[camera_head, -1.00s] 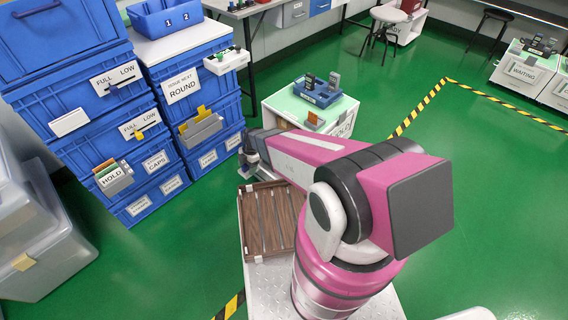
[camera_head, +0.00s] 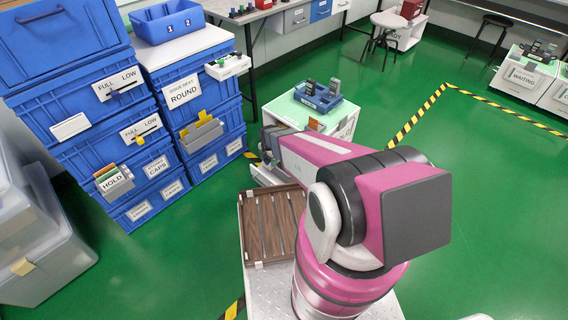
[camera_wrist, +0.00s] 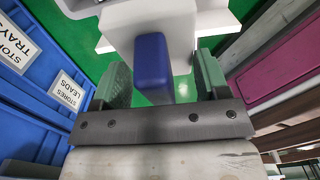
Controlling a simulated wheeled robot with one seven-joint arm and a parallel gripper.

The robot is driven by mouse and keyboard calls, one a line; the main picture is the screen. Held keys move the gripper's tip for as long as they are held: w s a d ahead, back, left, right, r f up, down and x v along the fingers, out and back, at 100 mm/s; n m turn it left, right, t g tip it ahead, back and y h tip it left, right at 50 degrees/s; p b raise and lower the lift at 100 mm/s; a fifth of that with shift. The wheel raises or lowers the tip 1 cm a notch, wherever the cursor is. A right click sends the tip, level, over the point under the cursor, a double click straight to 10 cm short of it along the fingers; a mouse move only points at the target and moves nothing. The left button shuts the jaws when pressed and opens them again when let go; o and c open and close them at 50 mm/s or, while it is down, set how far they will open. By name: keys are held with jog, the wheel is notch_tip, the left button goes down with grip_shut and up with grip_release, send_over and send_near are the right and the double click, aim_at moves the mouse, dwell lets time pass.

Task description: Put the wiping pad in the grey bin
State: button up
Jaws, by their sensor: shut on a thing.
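In the wrist view a blue block (camera_wrist: 152,62), which looks like the wiping pad, sits between the two grey-green fingers of my gripper (camera_wrist: 163,80). My gripper is shut on it, though a pale strip shows between the block and the right finger. In the head view my gripper (camera_head: 268,140) is at the far end of the pink arm, beside the white cart with a green top. The pad cannot be made out there. I cannot pick out a grey bin with certainty; a pale low thing (camera_head: 266,173) shows partly under my gripper.
The white cart (camera_head: 343,127) carries a blue tray (camera_head: 318,97) with handheld testers. Stacked blue crates (camera_head: 183,95) stand at the left, with translucent boxes (camera_head: 50,265) in front. A brown slatted tray (camera_head: 270,228) lies on my base. Green floor is open at the right.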

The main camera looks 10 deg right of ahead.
jog(key=w+d, duration=0.4)
jog(key=d, duration=0.1)
jog(key=shift+w+d+f, duration=0.35)
jog(key=shift+d+f, duration=0.2)
jog(key=shift+f, duration=1.25)
jog(key=shift+w+d+f, duration=0.4)
jog(key=shift+d+f, duration=0.15)
jog(key=shift+f, duration=1.3)
jog(key=shift+w+d+f, duration=0.35)
jog(key=shift+d+f, duration=0.2)
jog(key=shift+f, duration=1.25)
jog(key=shift+d+r, duration=0.1)
jog(key=shift+r, duration=0.1)
jog(key=y, duration=0.1)
jog(key=g, duration=0.1)
jog(key=y, duration=0.1)
jog(key=shift+w+d+g+y, duration=0.25)
jog(key=shift+g+y, duration=0.05)
jog(key=shift+g, duration=0.1)
jog(key=shift+s+f, duration=0.1)
jog(key=shift+f, duration=0.55)
jog(key=shift+f, duration=0.6)
jog(key=o, duration=0.7)
